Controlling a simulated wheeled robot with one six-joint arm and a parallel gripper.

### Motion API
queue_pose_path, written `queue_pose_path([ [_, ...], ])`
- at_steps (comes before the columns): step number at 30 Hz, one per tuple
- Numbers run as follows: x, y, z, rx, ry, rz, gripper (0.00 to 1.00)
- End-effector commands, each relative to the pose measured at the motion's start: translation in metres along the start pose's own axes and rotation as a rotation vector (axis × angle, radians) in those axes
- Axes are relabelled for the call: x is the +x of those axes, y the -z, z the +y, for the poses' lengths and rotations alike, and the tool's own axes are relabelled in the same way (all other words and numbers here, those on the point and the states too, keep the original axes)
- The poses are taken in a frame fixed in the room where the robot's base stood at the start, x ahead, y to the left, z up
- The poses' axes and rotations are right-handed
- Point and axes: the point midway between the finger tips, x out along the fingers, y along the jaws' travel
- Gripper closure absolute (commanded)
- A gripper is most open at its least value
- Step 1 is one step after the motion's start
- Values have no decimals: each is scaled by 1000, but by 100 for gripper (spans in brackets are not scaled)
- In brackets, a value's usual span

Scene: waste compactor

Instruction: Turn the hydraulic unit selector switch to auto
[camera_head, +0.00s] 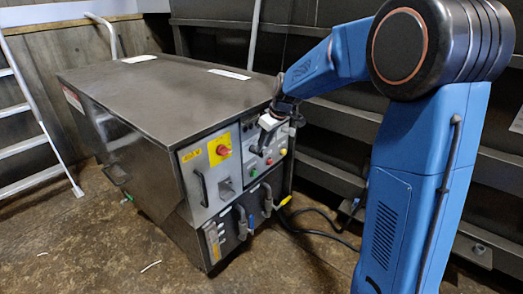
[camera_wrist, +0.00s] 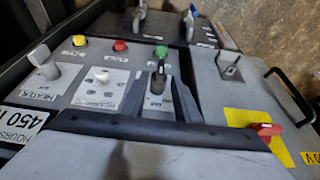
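A control panel (camera_head: 243,165) fills the front of the steel cabinet. In the wrist view it appears upside down. A switch with a black handle (camera_wrist: 158,75) stands beside the green button (camera_wrist: 161,51); its label is too small to read. A pale knob (camera_wrist: 40,62) sits by a HEATER label at the left. I cannot tell for certain which is the hydraulic unit selector, nor its setting. My gripper (camera_head: 268,128) is close in front of the panel's upper right part, hiding some of it.
A red rotary switch (camera_head: 222,150) on a yellow plate and a handle (camera_head: 200,187) are left of my gripper. Red (camera_wrist: 119,45) and yellow (camera_wrist: 79,40) buttons line the panel. Levers (camera_head: 242,222) project below. A ladder (camera_head: 30,120) stands left; cables cross the floor.

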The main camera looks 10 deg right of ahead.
Motion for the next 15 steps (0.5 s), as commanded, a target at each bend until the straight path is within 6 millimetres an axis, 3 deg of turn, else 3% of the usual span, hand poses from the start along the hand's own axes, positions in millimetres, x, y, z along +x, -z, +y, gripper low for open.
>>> queue_pose_path([
  [6, 28, 0, 0, 0, 0, -1, 71],
  [15, 38, 0, 0, 0, -1, 0, 71],
])
